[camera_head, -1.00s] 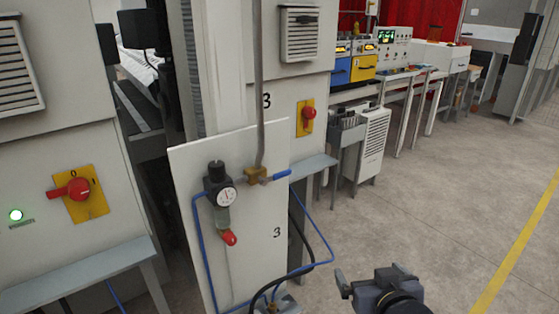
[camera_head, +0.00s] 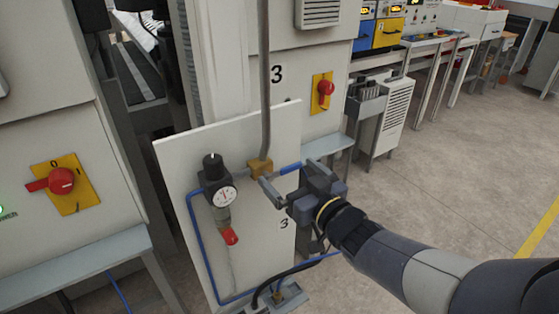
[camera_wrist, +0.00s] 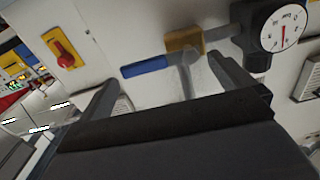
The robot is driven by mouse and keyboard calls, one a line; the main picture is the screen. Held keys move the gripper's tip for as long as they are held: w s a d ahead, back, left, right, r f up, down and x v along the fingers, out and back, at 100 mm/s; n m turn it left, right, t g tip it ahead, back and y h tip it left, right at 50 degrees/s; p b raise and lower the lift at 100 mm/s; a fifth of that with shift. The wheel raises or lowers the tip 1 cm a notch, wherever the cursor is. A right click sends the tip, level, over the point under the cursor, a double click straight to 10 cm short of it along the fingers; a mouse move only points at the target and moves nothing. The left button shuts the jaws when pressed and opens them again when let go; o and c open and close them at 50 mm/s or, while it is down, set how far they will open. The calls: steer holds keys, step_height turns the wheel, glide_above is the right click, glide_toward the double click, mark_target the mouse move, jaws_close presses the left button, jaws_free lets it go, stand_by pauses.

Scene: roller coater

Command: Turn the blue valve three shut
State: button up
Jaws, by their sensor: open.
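The blue valve three is a brass body (camera_head: 260,168) with a blue lever handle (camera_head: 289,169) at its right, on a white panel (camera_head: 180,170) marked 3. The handle is in line with the short horizontal pipe. In the wrist view the blue handle (camera_wrist: 146,66) lies beyond the fingers, with the brass body (camera_wrist: 184,41) beside it. My gripper (camera_head: 275,184) is open and empty, just in front of the panel, below and close to the handle. Its fingers (camera_wrist: 165,85) show at left and right in the wrist view. I cannot tell whether they touch anything.
A black regulator with a gauge (camera_head: 224,196) and a red-tipped part (camera_head: 230,236) sits left of the valve. Red rotary switches on yellow plates (camera_head: 69,184) and (camera_head: 322,93) are on the machines. Blue hose runs around the panel. Open floor (camera_head: 470,180) lies right.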

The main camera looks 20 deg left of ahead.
mark_target(285, 170)
steer(key=shift+p+x, duration=0.4)
steer(key=shift+x, duration=2.15)
steer(key=c, duration=1.2)
